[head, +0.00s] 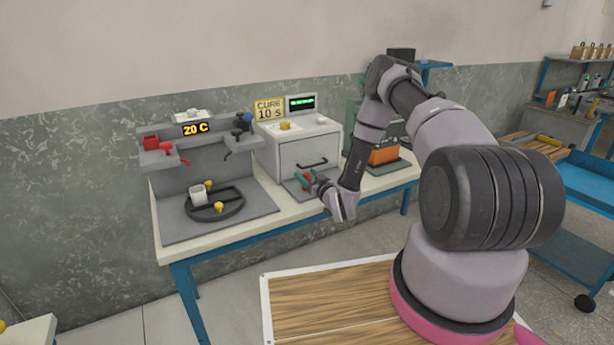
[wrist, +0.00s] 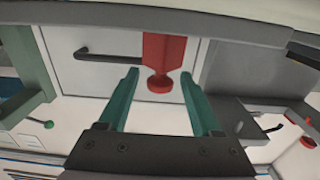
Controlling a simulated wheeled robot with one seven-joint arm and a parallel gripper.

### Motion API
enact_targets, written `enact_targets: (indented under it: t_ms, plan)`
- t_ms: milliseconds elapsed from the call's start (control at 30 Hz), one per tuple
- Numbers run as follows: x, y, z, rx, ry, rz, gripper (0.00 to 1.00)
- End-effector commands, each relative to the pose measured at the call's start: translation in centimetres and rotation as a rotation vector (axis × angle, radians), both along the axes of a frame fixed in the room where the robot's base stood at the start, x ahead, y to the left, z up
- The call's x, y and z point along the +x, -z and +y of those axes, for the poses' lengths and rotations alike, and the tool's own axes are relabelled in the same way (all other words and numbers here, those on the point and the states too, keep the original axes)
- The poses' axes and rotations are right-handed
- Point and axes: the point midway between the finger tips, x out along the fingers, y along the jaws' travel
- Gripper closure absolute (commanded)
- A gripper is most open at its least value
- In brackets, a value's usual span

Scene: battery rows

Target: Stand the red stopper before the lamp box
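The lamp box (head: 308,155) is the pale box with a handled front door, under the "CURE 10 S" sign. The red stopper (wrist: 165,52) stands upright before its door in the upside-down wrist view, its round knob toward my gripper. In the head view only a little red of the stopper (head: 307,177) shows by my fingers. My gripper (wrist: 160,73) has teal fingers spread apart, with the stopper between or just beyond the tips and a gap on the left. No grip on it shows. The stopper's foot is near a grey plate (head: 291,188).
To the left is a grey station (head: 170,228) with a "20 C" display, a black ring, a white cup (head: 198,194), yellow knobs and red and dark tools on shelves. A green stand with an orange block (head: 384,155) is to the right. The table front is mostly clear.

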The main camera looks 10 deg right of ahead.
Motion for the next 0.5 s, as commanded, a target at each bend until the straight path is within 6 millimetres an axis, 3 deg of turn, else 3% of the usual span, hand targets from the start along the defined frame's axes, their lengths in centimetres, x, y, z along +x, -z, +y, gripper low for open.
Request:
enact_targets:
  t_ms: [300,500]
  plan:
    - [-0.1,-0.4,-0.1,-0.001,0.0,0.0,0.35]
    - [-3.3,-0.1,-1.3,0.0,0.003,0.005,0.35]
